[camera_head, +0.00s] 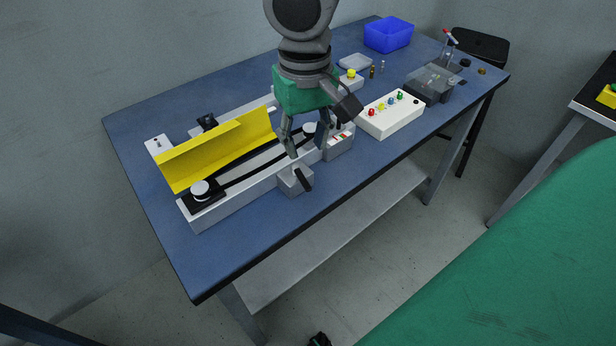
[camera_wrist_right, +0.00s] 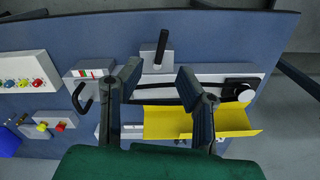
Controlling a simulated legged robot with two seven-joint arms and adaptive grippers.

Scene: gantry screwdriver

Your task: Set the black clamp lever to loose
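The black clamp lever (camera_head: 303,179) sits on a small grey block (camera_head: 290,184) at the front side of the white belt fixture (camera_head: 235,197). It slants toward the table's front edge. In the right wrist view the lever (camera_wrist_right: 161,47) stands out from its block, ahead of the fingertips. My right gripper (camera_head: 307,152) hangs fingers-down over the fixture, just behind and above the lever. My left gripper is not in view.
A yellow angled guard (camera_head: 215,150) runs along the fixture. A white button box (camera_head: 390,117), a clear-topped dark box (camera_head: 432,85) and a blue bin (camera_head: 389,34) stand to the right. The blue tabletop (camera_head: 245,255) is clear in front of the fixture.

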